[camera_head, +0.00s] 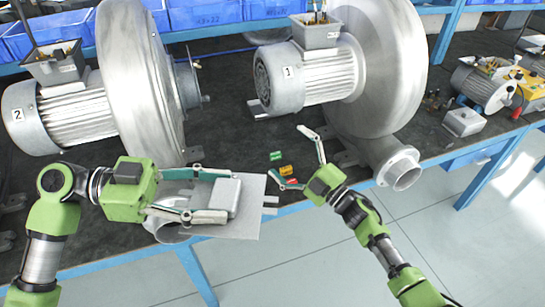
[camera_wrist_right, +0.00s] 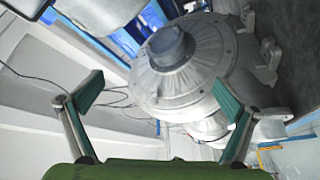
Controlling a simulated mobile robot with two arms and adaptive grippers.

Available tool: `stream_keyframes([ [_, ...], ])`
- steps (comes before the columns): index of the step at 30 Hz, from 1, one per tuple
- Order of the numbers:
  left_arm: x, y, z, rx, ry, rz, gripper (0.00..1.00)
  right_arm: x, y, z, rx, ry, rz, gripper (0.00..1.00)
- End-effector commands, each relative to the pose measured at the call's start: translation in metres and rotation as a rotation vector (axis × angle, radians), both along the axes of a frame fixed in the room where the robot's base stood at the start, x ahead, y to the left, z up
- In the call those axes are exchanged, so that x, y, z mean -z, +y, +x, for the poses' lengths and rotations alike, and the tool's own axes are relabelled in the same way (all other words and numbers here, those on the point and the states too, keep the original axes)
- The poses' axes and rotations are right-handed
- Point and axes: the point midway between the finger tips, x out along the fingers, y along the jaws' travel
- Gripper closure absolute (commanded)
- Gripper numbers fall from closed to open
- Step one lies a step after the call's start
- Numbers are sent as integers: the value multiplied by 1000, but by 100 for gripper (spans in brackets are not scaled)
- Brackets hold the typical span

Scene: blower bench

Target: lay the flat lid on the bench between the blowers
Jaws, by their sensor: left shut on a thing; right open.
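The flat lid (camera_head: 250,218) is a thin grey plate with a raised pale block (camera_head: 227,198) on it. My left gripper (camera_head: 227,195) is shut on the block, one finger along each side. The plate is about level over the bench's front edge, in front of the left blower (camera_head: 139,80). Whether it touches anything below is unclear. The right blower (camera_head: 385,65) stands across a gap of dark bench top (camera_head: 228,130). My right gripper (camera_head: 287,154) is open and empty over the front of this gap; its spread fingers also show in the right wrist view (camera_wrist_right: 160,95).
Small green (camera_head: 276,156), orange (camera_head: 286,169) and red (camera_head: 290,182) tags lie near the right gripper. Motors marked 2 (camera_head: 65,112) and 1 (camera_head: 300,78) adjoin the blowers. The right blower's outlet flange (camera_head: 404,168) juts over the front edge. Blue bins (camera_head: 205,14) line the back.

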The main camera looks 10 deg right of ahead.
Motion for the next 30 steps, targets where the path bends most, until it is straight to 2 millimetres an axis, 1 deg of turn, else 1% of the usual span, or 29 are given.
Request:
stream_keyframes([
  [1, -1, 0, 0, 0, -1, -1, 78, -33, 10, -1, -45, -81, -27, 0],
  [2, -1, 0, 0, 0, -1, -1, 78, -49, 16, -4, -72, -125, -43, 0],
  [3, -1, 0, 0, 0, -1, -1, 78, -72, 25, -9, -109, -187, -66, 0],
  [5, -1, 0, 0, 0, -1, -1, 78, -103, 38, -18, -166, -281, -107, 0],
  [6, -1, 0, 0, 0, -1, -1, 78, -124, 46, -26, -205, -344, -136, 0],
  [8, -1, 0, 0, 0, -1, -1, 78, -154, 60, -41, -268, -445, -187, 0],
  [9, -1, 0, 0, 0, -1, -1, 78, -173, 68, -53, -312, -515, -224, 0],
  [11, -1, 0, 0, 0, -1, -1, 78, -200, 82, -74, -380, -625, -289, 0],
  [12, -1, 0, 0, 0, -1, -1, 78, -215, 90, -90, -429, -700, -338, 0],
  [14, -1, 0, 0, 0, -1, -1, 78, -237, 102, -118, -506, -822, -425, 0],
  [15, -1, 0, 0, 0, -1, -1, 78, -248, 109, -137, -560, -909, -496, 0],
  [17, -1, 0, 0, 0, -1, -1, 78, -260, 118, -169, -650, -1047, -625, 0],
  [18, -1, 0, 0, 0, -1, -1, 78, -264, 121, -190, -711, -1139, -724, 0],
  [21, -1, 0, 0, 0, -1, -1, 78, -260, 119, -229, -837, -1323, -977, 0],
  [24, 0, 0, 0, 0, -1, -1, 78, -250, 107, -250, -925, -1449, -1220, 0],
  [27, 0, 0, 0, 0, -1, -1, 78, -242, 92, -258, -978, -1520, -1421, 0],
  [30, 0, 0, 0, 0, -1, -1, 78, -238, 80, -261, -1004, -1555, -1558, 0],
])
